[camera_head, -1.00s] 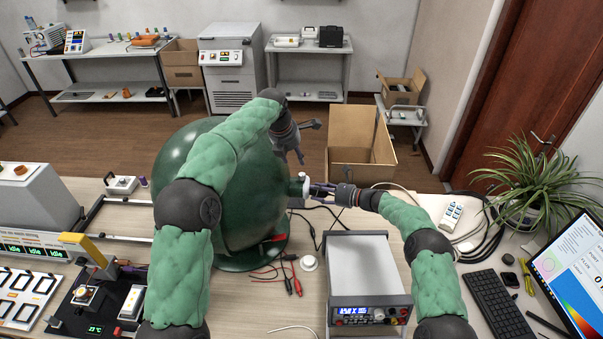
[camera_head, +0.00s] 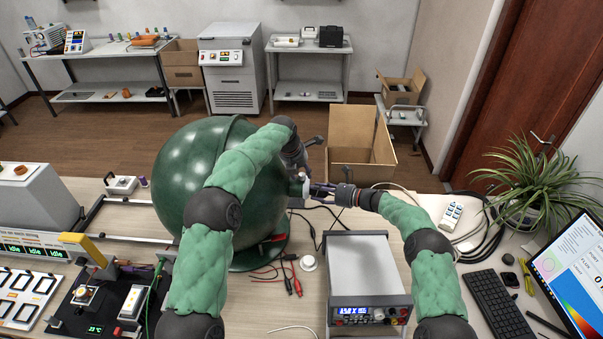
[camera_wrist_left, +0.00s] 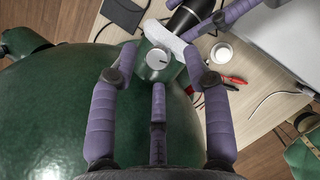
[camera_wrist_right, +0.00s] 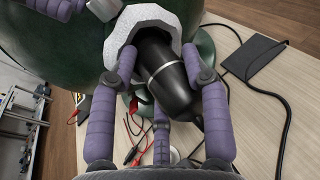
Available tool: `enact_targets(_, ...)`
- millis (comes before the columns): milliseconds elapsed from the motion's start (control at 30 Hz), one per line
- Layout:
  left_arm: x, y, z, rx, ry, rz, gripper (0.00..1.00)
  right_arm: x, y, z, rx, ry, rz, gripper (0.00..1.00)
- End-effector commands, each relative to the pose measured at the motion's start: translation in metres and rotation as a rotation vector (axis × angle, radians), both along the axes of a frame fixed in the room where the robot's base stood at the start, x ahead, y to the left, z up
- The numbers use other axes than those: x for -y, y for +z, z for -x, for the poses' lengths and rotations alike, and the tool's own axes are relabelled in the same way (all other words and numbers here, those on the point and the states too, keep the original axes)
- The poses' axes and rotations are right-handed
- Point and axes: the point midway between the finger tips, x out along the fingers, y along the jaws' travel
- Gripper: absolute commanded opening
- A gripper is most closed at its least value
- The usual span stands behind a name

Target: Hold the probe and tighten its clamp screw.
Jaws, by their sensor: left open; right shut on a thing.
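The probe (camera_wrist_right: 163,70) is a black cylinder with a pale ring, seated in a white collar on the side of the green sphere (camera_head: 195,160). My right gripper (camera_wrist_right: 165,85) is shut on the probe, with its purple fingers around the body; in the head view it sits (camera_head: 322,190) right of the sphere. The clamp screw (camera_wrist_left: 158,59) is a silver knob with a dark slot on the green port. My left gripper (camera_wrist_left: 158,80) is open, its fingers spread around the knob's sides. I cannot tell whether they touch it. In the head view its fingertips are partly hidden.
A grey power supply (camera_head: 365,265) stands front right of the sphere. Red and black clip leads (camera_head: 290,275) and a white round puck (camera_head: 308,263) lie on the table between them. Black cables run behind. A keyboard (camera_head: 495,305) and monitor (camera_head: 570,270) are at the right.

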Motion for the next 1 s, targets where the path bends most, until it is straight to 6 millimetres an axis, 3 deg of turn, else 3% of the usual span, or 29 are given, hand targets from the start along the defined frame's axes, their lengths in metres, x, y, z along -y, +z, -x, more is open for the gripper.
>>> enact_targets(33,0.0009,-0.0063,-0.0018,-0.001,0.000,-0.001,0.49,-0.0033,-0.0162,0.0051,-0.022,0.002,0.009,0.16)
enact_targets(467,0.0029,-0.0160,-0.0053,-0.001,0.000,-0.001,0.49,-0.0033,-0.0162,0.0051,-0.022,0.002,0.009,0.16)
enact_targets(500,0.0030,-0.0160,-0.0052,-0.001,0.000,-0.001,0.46,-0.0033,-0.0162,0.0051,-0.022,0.002,0.009,0.16)
enact_targets(667,0.0032,-0.0160,-0.0051,-0.001,0.000,-0.001,0.01,-0.0033,-0.0162,0.0051,-0.022,0.002,0.009,0.16)
enact_targets(1000,0.0057,-0.0162,-0.0045,-0.002,-0.011,0.002,0.00,-0.0042,-0.0158,0.0052,-0.022,0.003,0.009,0.16)
